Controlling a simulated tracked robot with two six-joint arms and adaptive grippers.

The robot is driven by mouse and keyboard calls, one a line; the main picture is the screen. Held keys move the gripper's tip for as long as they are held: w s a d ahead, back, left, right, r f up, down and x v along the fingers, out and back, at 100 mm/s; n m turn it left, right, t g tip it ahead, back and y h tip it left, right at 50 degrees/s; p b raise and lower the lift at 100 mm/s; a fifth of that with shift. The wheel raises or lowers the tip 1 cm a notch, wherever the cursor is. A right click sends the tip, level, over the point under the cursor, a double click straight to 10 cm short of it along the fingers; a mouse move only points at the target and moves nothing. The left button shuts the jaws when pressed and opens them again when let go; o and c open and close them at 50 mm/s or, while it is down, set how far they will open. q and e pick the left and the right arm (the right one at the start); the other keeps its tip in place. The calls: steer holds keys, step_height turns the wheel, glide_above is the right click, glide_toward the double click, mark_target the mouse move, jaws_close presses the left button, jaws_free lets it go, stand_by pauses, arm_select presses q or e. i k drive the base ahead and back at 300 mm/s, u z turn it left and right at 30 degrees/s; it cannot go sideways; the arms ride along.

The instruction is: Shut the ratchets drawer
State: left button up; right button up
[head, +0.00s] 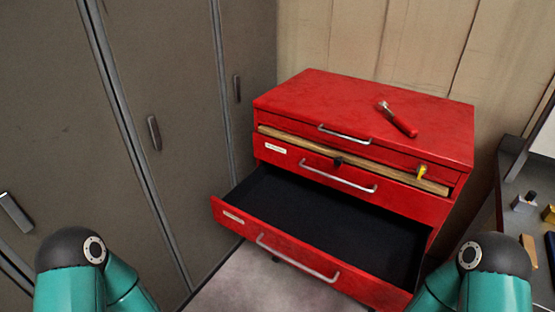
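A red tool cabinet (285,92) stands against the wooden wall. Its lowest visible drawer (228,216) is pulled far out and shows an empty black lining. This drawer has a long metal handle (297,260) and a small white label too small to read. The drawer above it (405,200) has a metal handle (338,178) and a label, also unreadable, and seems slightly out, with a wooden strip showing above it. I cannot tell by label which is the ratchets drawer. Only my arm links show at the bottom left and right; both grippers are out of view.
A red-handled tool (398,119) lies on the cabinet top. A yellow item (421,172) is near the wooden strip. Grey lockers (150,60) stand close on the left. A bench (515,200) with small items is on the right. Floor (225,285) shows below the open drawer.

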mark_target(373, 254)
steer(key=u, duration=1.75)
steer(key=i, duration=0.1)
steer(key=z, duration=3.1)
steer(key=k, duration=1)
steer(key=u, duration=0.1)
steer(key=i, duration=0.5)
steer(key=u, duration=0.15)
